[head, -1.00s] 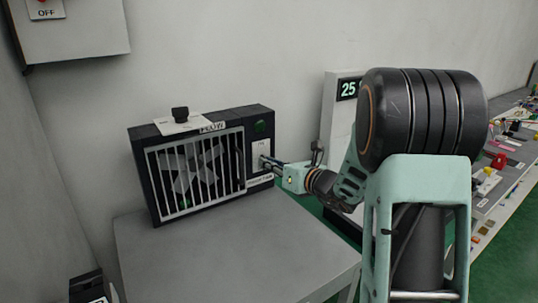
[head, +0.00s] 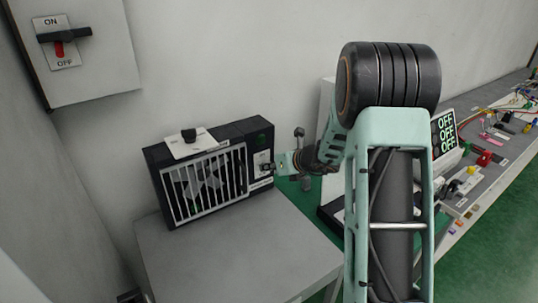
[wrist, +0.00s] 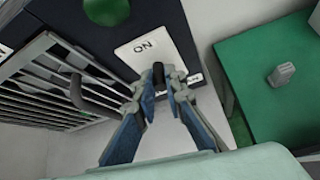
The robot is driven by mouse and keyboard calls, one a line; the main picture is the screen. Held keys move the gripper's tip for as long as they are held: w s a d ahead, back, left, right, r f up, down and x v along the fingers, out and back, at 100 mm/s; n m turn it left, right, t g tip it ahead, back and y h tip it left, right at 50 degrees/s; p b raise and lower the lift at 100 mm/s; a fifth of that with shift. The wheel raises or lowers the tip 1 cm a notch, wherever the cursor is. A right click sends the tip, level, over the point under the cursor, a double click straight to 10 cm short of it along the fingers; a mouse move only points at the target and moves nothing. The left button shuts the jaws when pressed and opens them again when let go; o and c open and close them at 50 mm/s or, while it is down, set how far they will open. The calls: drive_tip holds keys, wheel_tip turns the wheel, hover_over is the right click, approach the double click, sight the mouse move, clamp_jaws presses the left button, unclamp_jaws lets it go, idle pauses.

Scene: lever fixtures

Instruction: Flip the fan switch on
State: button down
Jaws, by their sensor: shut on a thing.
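The fan (head: 203,185) is a dark box with a white grille, standing on a grey table. On the right of its front is a white switch plate (head: 261,158), marked ON at one end in the wrist view (wrist: 143,46). A small black switch lever (wrist: 158,72) stands out from the plate. My gripper (wrist: 161,84) is at the plate, its two blue-grey fingers closed around the lever. In the head view my gripper (head: 275,166) reaches the plate from the right. The lower end of the plate is hidden behind the fingers.
The grey table (head: 235,260) is bare in front of the fan. A wall box (head: 85,60) with an ON/OFF lever (head: 64,35) is at upper left. A long bench (head: 490,160) with several small parts runs along the right. A green surface (wrist: 270,75) lies right of the fan.

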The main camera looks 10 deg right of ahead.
drive_tip(key=shift+w+r+g+h+p, duration=0.15)
drive_tip(key=shift+r+g+h+p, duration=0.5)
drive_tip(key=shift+p, duration=2.35)
drive_tip(key=shift+a+f+g+p, duration=0.1)
drive_tip(key=shift+f+g+p, duration=0.1)
drive_tip(key=shift+g+p, duration=0.8)
drive_tip(key=shift+t, duration=0.25)
drive_tip(key=c, duration=2)
unclamp_jaws()
drive_tip(key=shift+r, duration=0.1)
drive_tip(key=v, duration=1.1)
drive_tip(key=shift+s+d+r, duration=0.25)
